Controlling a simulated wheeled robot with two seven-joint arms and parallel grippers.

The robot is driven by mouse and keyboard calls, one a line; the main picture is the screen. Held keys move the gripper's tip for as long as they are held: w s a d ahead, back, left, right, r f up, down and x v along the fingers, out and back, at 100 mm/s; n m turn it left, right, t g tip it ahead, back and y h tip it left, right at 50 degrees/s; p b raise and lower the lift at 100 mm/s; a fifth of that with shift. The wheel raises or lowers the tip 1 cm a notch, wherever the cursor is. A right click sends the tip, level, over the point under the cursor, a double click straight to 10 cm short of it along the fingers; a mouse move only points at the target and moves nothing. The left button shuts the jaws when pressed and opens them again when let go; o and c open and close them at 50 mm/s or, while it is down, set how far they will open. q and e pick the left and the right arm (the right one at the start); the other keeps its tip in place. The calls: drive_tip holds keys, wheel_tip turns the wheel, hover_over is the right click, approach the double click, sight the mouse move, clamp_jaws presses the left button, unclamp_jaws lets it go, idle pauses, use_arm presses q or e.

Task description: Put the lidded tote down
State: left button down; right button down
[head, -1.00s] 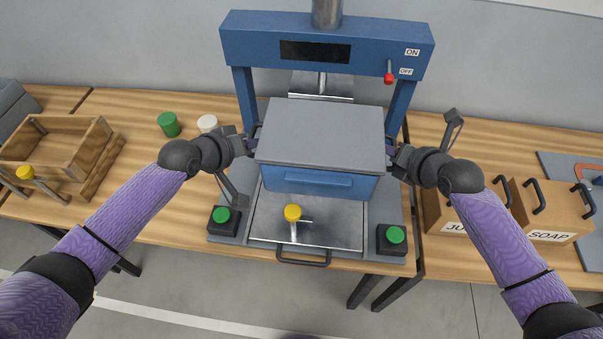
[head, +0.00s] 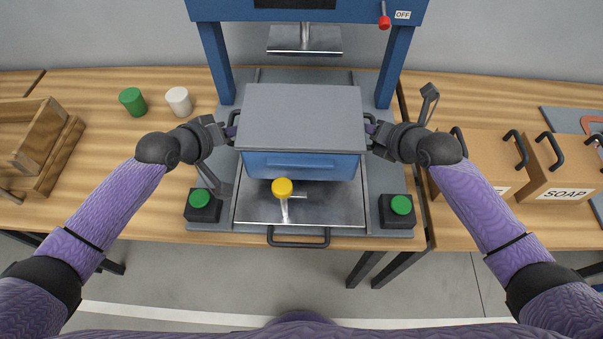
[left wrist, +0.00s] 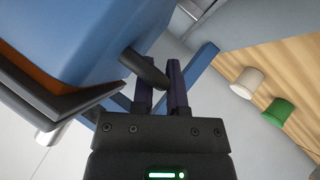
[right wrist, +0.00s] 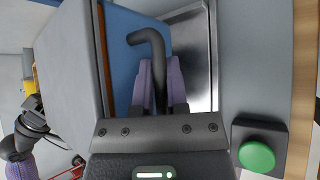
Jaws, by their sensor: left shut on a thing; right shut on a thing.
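The lidded tote (head: 300,164) is blue with a flat grey lid (head: 301,117). It is held level between my two grippers, over the press's metal plate (head: 345,206); the head view does not clearly show whether its base touches the plate. My left gripper (head: 232,128) is shut on the tote's left handle, a dark bar in the left wrist view (left wrist: 146,69). My right gripper (head: 374,133) is shut on the right handle, a dark bent bar in the right wrist view (right wrist: 157,62). The tote's underside is hidden.
The blue press frame (head: 217,65) stands behind, its ram plate (head: 304,40) above and beyond the tote. A yellow-knobbed lever (head: 282,188) stands in front. Green buttons (head: 200,198) (head: 401,204) flank the plate. Green (head: 132,101) and white (head: 178,101) cylinders stand left; a SOAP box (head: 565,165) stands right.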

use_arm(q)
drive_tip(key=shift+w+a+f, duration=0.1)
drive_tip(key=shift+a+f, duration=0.05)
drive_tip(key=shift+f, duration=0.3)
use_arm(e)
drive_tip(key=shift+d+f, duration=0.15)
drive_tip(key=shift+f, duration=0.3)
